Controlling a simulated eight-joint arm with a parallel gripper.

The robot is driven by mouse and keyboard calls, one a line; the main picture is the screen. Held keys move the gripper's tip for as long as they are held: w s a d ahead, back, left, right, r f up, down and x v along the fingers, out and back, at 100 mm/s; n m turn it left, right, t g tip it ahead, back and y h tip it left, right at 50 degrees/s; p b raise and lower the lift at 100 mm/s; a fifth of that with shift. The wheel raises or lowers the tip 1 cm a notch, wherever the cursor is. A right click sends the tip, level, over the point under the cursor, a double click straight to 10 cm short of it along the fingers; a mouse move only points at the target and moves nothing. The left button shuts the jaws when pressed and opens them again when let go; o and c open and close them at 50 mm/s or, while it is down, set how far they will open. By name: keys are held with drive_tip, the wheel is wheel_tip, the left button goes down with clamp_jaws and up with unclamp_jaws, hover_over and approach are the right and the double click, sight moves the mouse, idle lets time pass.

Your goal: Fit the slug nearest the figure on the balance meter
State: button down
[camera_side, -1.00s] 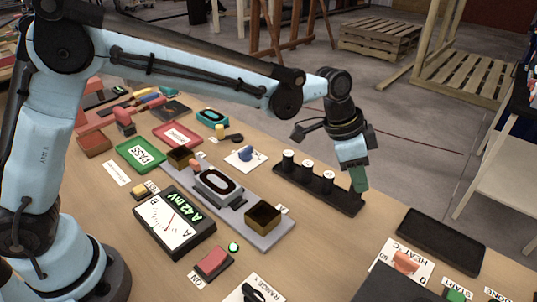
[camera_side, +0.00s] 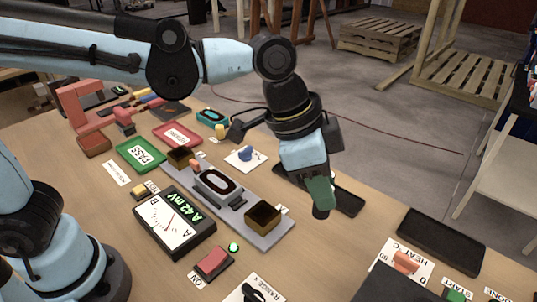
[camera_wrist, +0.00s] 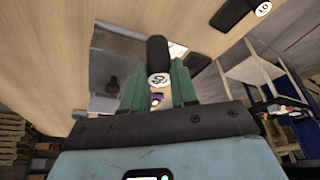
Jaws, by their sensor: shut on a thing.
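The balance meter (camera_side: 184,232) sits at the left of the side view, with a dial marked A and B and a green display that seems to read A 42 mV. My gripper (camera_side: 319,192) is shut on a black slug (camera_side: 321,212), held above the table to the right of the grey fixture. In the wrist view the slug (camera_wrist: 157,52) is between my green fingers (camera_wrist: 158,84), its white marked end facing the camera; I cannot read the figure surely. The slug rack (camera_side: 348,200) is mostly hidden behind my gripper.
The grey fixture (camera_side: 270,240) bears an oval-windowed unit (camera_side: 217,187) and two open square cups, one at its near end (camera_side: 263,217). A red button (camera_side: 213,262) is in front. PASS (camera_side: 141,154) and red (camera_side: 177,134) trays lie behind. An empty black tray (camera_side: 440,242) lies right.

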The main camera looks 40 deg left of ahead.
drive_tip(key=s+a+f, duration=0.1)
drive_tip(key=s+a, duration=0.4)
drive_tip(key=s, duration=0.4)
hover_over(263, 218)
drive_tip(key=s, duration=0.1)
wheel_tip(263, 218, down, 7)
drive_tip(key=shift+d+f, duration=0.1)
drive_tip(key=shift+f, duration=2.05)
drive_tip(key=shift+f, duration=0.1)
drive_tip(key=c, duration=0.9)
unclamp_jaws()
